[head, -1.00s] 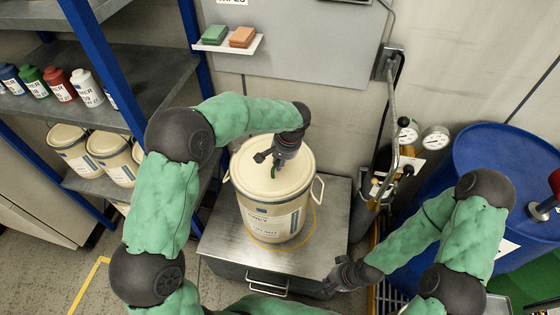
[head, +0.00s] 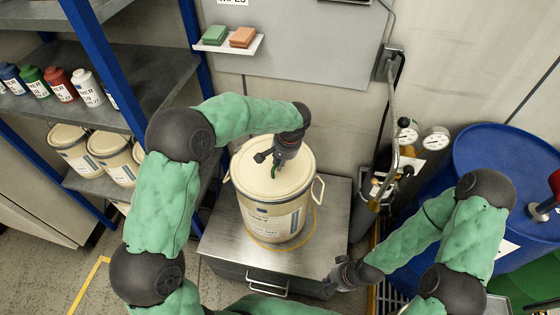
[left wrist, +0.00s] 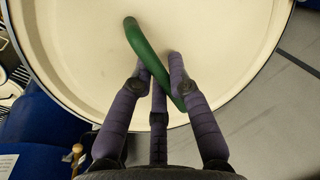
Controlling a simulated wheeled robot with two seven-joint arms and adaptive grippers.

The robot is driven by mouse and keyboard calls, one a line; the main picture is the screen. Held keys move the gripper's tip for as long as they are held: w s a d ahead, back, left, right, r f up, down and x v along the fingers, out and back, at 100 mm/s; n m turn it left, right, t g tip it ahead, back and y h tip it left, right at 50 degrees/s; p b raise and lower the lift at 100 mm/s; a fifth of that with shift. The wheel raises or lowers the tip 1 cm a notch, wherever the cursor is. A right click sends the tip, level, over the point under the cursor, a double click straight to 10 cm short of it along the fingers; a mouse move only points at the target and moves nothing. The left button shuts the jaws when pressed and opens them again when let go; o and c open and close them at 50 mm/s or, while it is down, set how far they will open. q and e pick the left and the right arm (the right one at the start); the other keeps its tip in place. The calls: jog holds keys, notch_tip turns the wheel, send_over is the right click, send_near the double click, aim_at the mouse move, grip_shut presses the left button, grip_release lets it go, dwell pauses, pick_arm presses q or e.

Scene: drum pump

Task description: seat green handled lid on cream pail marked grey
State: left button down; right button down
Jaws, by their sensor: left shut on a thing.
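The cream lid (head: 297,176) with a green handle lies over the pail's mouth. Whether its rim is fully down all round I cannot tell. My left gripper (head: 272,162) is over the lid, shut on the green handle. The left wrist view shows the handle (left wrist: 145,55) between the purple-grey fingers, with the lid (left wrist: 80,50) below. My right gripper (head: 345,275) is beside the cabinet's right front corner, away from the pail; its fingers are too small to judge.
A blue drum (head: 510,170) stands at the right. Shelves at the left hold bottles (head: 60,85) and more cream pails (head: 75,150). A small wall shelf (head: 225,46) holds sponges.

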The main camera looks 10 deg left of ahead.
pick_arm(q)
jog(key=shift+p+v, duration=0.5)
jog(key=shift+v, duration=0.3)
jog(key=shift+w+a, duration=0.15)
jog(key=shift+a, duration=0.1)
jog(key=shift+f+b, duration=0.3)
jog(key=shift+f, duration=0.2)
dwell(0.7)
jog(key=shift+p+v, duration=0.65)
jog(key=shift+v, duration=0.2)
jog(key=shift+w+a, duration=0.1)
jog(key=shift+a, duration=0.2)
dwell(0.4)
jog(key=shift+f+b, duration=0.3)
jog(key=shift+f, duration=0.25)
dwell(0.5)
jog(key=c, duration=1.5)
grip_release()
jog(key=shift+o, duration=0.2)
jog(key=shift+r, duration=0.1)
